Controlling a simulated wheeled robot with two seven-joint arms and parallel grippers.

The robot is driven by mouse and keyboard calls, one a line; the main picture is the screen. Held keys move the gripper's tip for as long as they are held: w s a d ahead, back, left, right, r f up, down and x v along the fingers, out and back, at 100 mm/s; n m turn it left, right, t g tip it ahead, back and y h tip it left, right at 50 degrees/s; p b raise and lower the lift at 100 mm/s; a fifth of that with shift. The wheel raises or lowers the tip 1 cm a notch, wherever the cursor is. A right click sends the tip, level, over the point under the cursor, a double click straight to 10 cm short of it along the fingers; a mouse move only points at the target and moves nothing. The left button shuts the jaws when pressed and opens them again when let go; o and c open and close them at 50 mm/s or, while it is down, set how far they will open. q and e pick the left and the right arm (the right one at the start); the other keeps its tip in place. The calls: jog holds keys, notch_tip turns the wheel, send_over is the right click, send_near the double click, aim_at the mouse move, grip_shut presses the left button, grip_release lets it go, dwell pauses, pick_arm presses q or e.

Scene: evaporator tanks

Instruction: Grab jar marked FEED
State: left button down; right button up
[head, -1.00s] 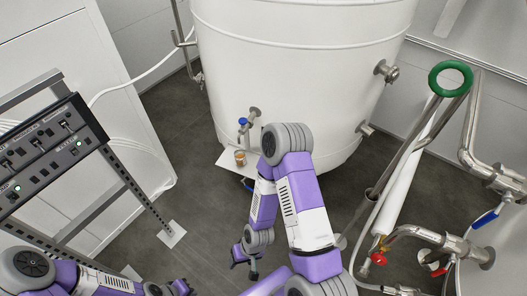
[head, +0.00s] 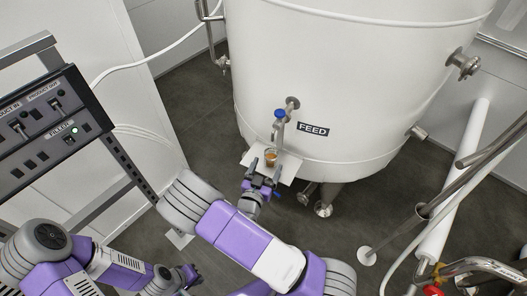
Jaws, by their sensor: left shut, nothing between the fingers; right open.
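A small jar (head: 271,158) with brownish contents stands upright on a white shelf (head: 289,170), below a blue-handled tap. The label FEED (head: 313,130) is on the white tank (head: 345,80) just right of the tap; no marking is readable on the jar itself. My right gripper (head: 264,178) is open and empty, its fingers pointing at the jar from the near side. I cannot tell whether the fingertips touch the jar. My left gripper (head: 190,273) is shut and empty, low in the picture, far from the jar.
The tap (head: 279,119) overhangs the jar closely. A control panel (head: 45,125) on a metal frame stands at the left. Pipes and a white tube (head: 455,185) run at the right. Dark floor lies open between panel and tank.

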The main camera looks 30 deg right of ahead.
aim_at(273, 149)
jog(key=x, duration=0.2)
jog(key=b+x, duration=0.1)
jog(key=x, duration=0.4)
jog(key=shift+w+r, duration=0.25)
jog(key=shift+r, duration=0.15)
jog(key=shift+c, duration=0.4)
jog(key=c, duration=1.1)
jog(key=shift+r, duration=0.1)
